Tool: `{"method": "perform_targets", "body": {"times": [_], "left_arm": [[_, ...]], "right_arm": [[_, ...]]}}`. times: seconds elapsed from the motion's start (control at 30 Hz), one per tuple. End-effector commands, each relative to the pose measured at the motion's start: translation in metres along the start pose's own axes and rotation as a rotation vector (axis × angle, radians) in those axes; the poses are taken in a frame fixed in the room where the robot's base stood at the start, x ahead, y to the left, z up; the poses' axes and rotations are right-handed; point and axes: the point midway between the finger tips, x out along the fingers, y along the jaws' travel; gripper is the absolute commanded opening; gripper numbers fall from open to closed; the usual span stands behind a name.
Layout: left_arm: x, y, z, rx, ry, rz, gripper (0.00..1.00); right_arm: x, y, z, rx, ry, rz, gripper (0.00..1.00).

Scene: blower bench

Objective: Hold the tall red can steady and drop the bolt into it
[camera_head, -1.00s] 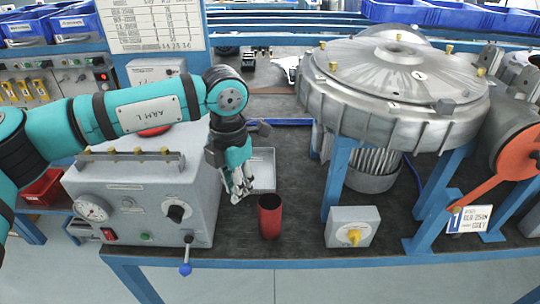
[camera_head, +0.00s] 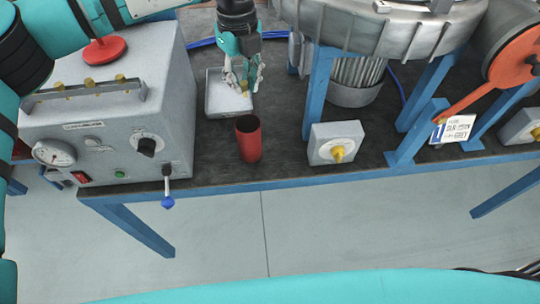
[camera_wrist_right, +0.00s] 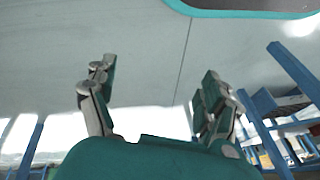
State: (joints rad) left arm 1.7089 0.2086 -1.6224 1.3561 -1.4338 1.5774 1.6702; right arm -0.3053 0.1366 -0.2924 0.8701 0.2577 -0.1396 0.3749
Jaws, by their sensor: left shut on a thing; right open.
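The tall red can (camera_head: 248,140) stands upright and open-topped near the front edge of the dark bench top. My left gripper (camera_head: 243,84) points down over the grey tray (camera_head: 215,108), just behind the can in the head view. It is shut on a small yellowish piece, which looks like the bolt (camera_head: 244,88); the fingers hide most of it. Nothing touches the can. My right gripper (camera_wrist_right: 155,85) is open and empty in the right wrist view, with its two fingers well apart and away from the bench objects.
A grey control box (camera_head: 110,120) with a gauge and a blue-tipped lever (camera_head: 167,190) stands left of the can. A grey switch box (camera_head: 336,143) with a yellow knob stands to its right. The large blower (camera_head: 390,30) on blue legs fills the back right.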

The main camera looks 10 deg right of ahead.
Motion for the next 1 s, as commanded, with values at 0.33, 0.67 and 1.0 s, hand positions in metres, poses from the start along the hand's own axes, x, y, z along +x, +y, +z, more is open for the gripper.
{"method": "perform_targets", "body": {"times": [0.33,0.67,1.0], "left_arm": [[0.0,0.0,0.0,0.002,0.0,0.0,0.0],[0.0,0.0,0.0,0.002,0.0,0.0,0.0],[0.0,0.0,0.0,0.002,0.0,0.0,0.0]], "right_arm": [[-0.063,-0.142,-0.14,0.836,0.154,-0.486,0.84],[-0.195,-0.267,-0.213,1.655,-0.214,-1.013,0.84],[-0.288,-0.3,-0.279,2.075,-0.547,-1.323,0.84]]}}
